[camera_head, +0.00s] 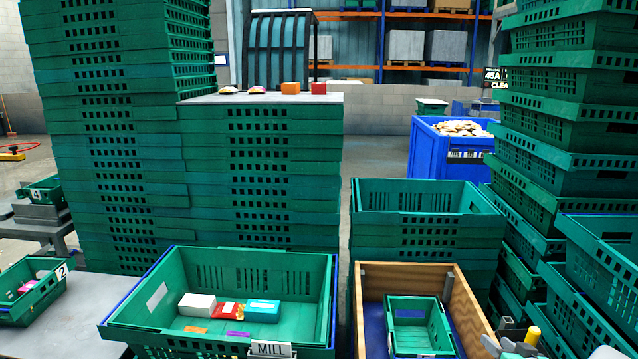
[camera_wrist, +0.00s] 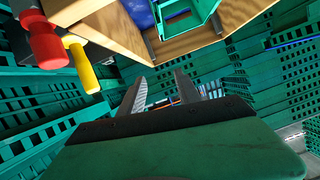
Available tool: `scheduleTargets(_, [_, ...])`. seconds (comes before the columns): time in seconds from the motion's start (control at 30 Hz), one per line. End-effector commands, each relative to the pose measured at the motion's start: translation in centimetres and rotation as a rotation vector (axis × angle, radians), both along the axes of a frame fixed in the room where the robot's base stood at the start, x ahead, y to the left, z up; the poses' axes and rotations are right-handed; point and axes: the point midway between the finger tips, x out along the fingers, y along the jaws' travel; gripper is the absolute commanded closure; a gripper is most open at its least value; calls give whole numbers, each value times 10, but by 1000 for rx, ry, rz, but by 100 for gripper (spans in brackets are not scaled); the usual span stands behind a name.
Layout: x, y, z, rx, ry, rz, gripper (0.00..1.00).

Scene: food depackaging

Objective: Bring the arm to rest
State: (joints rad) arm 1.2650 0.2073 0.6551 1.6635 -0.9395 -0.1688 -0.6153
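My gripper (camera_wrist: 160,84) shows in the wrist view with its two grey fingers apart and nothing between them. It is beside the wooden box (camera_wrist: 205,35), which holds a small green crate (camera_wrist: 201,10). In the head view, grey parts that look like my gripper (camera_head: 505,348) show at the bottom right, just right of the wooden box (camera_head: 455,300); they are partly cut off by the frame edge.
A green MILL crate (camera_head: 170,275) holds several packages. A yellow handle (camera_wrist: 82,65) and a red handle (camera_wrist: 45,40) are close left of my gripper. Stacked green crates (camera_head: 575,150) stand on the right. A blue bin (camera_head: 430,150) stands behind.

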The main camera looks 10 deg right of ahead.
Motion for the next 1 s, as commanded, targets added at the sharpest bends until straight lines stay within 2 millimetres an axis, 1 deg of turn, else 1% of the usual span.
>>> scheduleTargets(0.1, [9,14,5,4,29,32,60])
scheduleTargets(0.27, [18,33,11,12,80,70,60])
scheduleTargets(0.33, [25,46,15,16,106,93,60])
scheduleTargets(0.47, [39,82,23,24,173,155,60])
scheduleTargets(0.57, [49,120,33,26,243,215,60])
scheduleTargets(0.67, [55,166,44,27,331,277,60])
scheduleTargets(0.7, [55,187,50,25,370,303,60])
scheduleTargets(0.77, [52,224,61,20,442,341,60])
scheduleTargets(0.8, [46,253,70,15,497,366,60])
scheduleTargets(0.87, [28,298,86,2,588,397,60])
scheduleTargets(0.9, [11,327,96,-7,650,409,60])
scheduleTargets(0.97, [-19,362,109,-19,732,413,60])
scheduleTargets(1.0, [-40,380,116,-24,777,408,60])
